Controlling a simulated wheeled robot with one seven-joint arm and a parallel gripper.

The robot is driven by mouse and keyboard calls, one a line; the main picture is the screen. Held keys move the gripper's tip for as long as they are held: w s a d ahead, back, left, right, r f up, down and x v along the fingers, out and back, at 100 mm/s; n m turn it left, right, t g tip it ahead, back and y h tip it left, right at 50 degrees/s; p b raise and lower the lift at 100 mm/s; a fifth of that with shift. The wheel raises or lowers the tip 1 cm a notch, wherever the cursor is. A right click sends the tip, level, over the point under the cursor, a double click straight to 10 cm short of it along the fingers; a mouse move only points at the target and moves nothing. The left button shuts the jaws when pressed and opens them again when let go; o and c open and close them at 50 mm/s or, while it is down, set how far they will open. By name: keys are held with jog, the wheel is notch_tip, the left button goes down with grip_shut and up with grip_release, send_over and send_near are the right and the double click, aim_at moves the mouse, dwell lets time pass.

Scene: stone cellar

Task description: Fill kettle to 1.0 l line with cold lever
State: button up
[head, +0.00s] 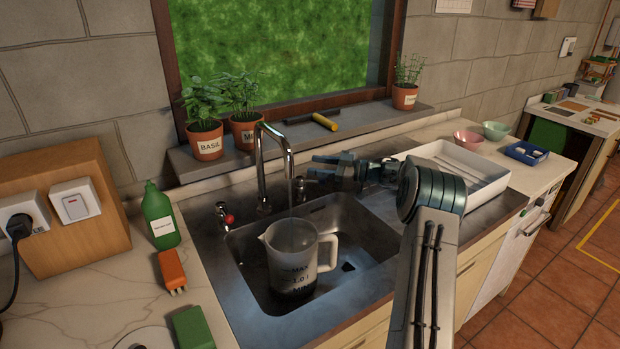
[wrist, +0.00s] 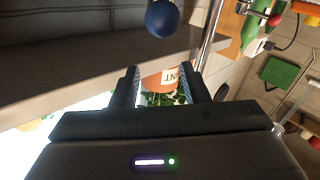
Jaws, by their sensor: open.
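The kettle (head: 292,250), a cloudy see-through jug with its handle to the right, stands upright in the metal sink (head: 352,235) below the tap spout (head: 288,160). It bears MAX, 1.0 l and MIN marks. Its lower part looks dark; I cannot tell the exact water level or whether water is running. The cold lever's blue knob (wrist: 162,18) shows in the wrist view, beyond my fingers and apart from them. The red-knobbed lever (head: 228,218) is left of the tap. My gripper (head: 316,171) is open and empty, just right of the tap's right-hand valve.
Basil (head: 207,143) and mint (head: 246,132) pots stand on the sill behind the tap; the mint pot (wrist: 160,78) shows between my fingers in the wrist view. A green bottle (head: 159,215) stands left of the sink. A white tray (head: 484,188) lies to the right.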

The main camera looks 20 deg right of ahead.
jog(key=s+d+r, duration=0.5)
jog(key=d, duration=0.1)
jog(key=shift+s+d+b, duration=0.2)
jog(key=shift+d+b, duration=0.2)
jog(key=shift+r, duration=0.1)
